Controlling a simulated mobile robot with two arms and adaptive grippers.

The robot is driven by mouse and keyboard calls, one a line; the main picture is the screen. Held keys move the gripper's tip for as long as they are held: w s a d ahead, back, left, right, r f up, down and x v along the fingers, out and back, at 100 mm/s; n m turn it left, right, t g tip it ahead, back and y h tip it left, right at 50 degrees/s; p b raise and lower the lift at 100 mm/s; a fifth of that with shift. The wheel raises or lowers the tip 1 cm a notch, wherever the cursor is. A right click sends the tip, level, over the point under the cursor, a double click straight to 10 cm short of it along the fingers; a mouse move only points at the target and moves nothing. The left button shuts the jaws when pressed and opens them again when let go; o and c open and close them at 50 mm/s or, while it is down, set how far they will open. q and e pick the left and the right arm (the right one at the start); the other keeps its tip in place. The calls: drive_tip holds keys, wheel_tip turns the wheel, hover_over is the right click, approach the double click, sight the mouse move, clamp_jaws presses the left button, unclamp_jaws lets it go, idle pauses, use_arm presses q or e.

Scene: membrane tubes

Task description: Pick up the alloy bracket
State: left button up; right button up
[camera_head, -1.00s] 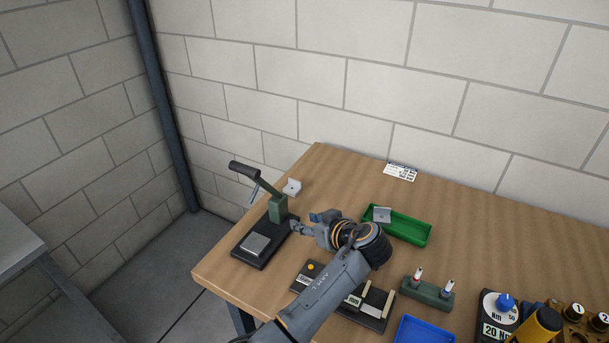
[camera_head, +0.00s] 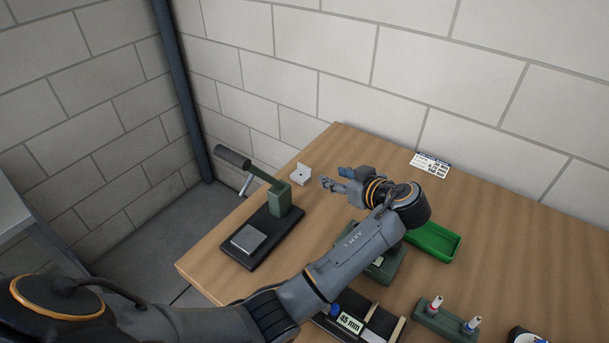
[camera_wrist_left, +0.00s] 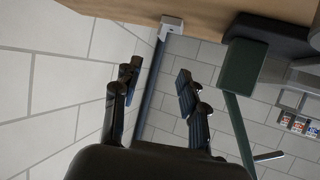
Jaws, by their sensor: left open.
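A light grey alloy bracket (camera_head: 301,174), L-shaped with a hole, stands near the table's back left edge, behind the lever press. In the left wrist view the bracket (camera_wrist_left: 170,25) is at the top, beyond the fingertips and between their lines. My left gripper (camera_head: 330,179) is to the right of the bracket, pointing toward it and apart from it. In the left wrist view its fingers (camera_wrist_left: 155,88) are spread with nothing between them. My right gripper is not in view.
The lever press (camera_head: 270,222) with its green post and dark base stands close in front of the bracket. A green tray (camera_head: 440,240) is partly hidden behind my arm. A printed card (camera_head: 430,164) lies by the wall. Wood between the gripper and bracket is clear.

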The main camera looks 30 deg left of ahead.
use_arm(q)
drive_tip(key=p, duration=0.2)
approach(307, 167)
drive_tip(key=x, duration=0.3)
drive_tip(key=shift+a+r, duration=0.1)
drive_tip(key=shift+r, duration=0.2)
drive_tip(key=p+x, duration=0.1)
drive_tip(key=x, duration=0.4)
drive_tip(key=shift+f, duration=0.3)
drive_tip(key=shift+w+a+f, duration=0.2)
drive_tip(key=shift+c, duration=0.3)
clamp_jaws()
